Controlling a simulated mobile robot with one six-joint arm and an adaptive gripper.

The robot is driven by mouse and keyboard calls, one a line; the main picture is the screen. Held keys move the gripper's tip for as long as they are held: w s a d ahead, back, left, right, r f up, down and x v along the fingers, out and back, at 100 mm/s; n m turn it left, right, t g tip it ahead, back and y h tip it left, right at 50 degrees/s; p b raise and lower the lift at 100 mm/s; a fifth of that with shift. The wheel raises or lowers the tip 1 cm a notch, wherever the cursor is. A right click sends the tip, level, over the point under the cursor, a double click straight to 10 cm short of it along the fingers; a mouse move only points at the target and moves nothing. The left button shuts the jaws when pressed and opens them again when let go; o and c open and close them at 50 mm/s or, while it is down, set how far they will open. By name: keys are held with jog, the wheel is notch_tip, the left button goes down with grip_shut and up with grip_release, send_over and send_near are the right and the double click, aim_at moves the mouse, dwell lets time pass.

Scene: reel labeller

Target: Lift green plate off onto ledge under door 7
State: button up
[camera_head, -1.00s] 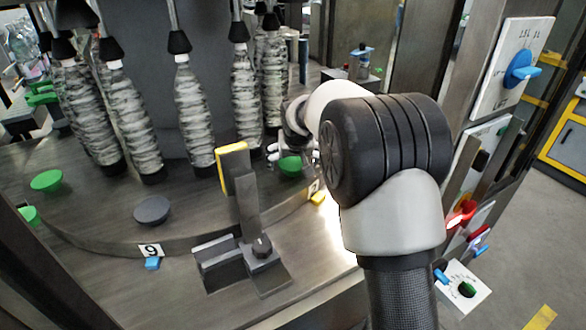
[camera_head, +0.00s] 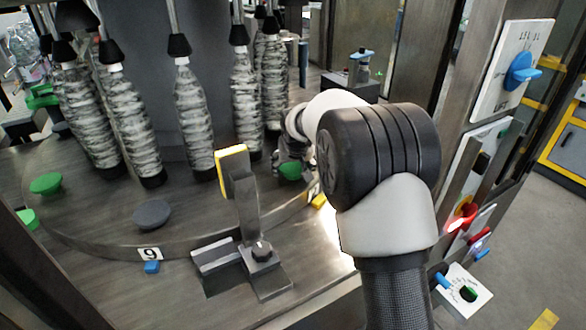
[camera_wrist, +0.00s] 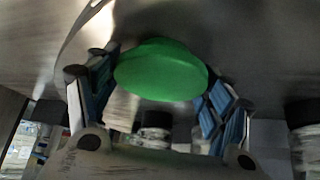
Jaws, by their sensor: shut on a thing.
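The green plate (camera_head: 290,172) is a small round green disc at the far right rim of the round grey table. My gripper (camera_head: 292,160) is at it, partly hidden behind my arm. In the wrist view the green plate (camera_wrist: 160,70) sits between the blue-padded fingers of my gripper (camera_wrist: 160,90), which are shut on it. I cannot tell whether the plate still touches the table. A label at the rim near there is too small to read, so door 7 and its ledge cannot be made out.
Other plates stand on the round table (camera_head: 100,225): a green one (camera_head: 46,183) and a grey one (camera_head: 152,214). Several wrapped bottles (camera_head: 194,115) hang close behind. A yellow-topped upright bracket (camera_head: 240,185) stands in front. A label reading 9 (camera_head: 150,254) is at the front rim.

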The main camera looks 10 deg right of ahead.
jog(key=c, duration=0.3)
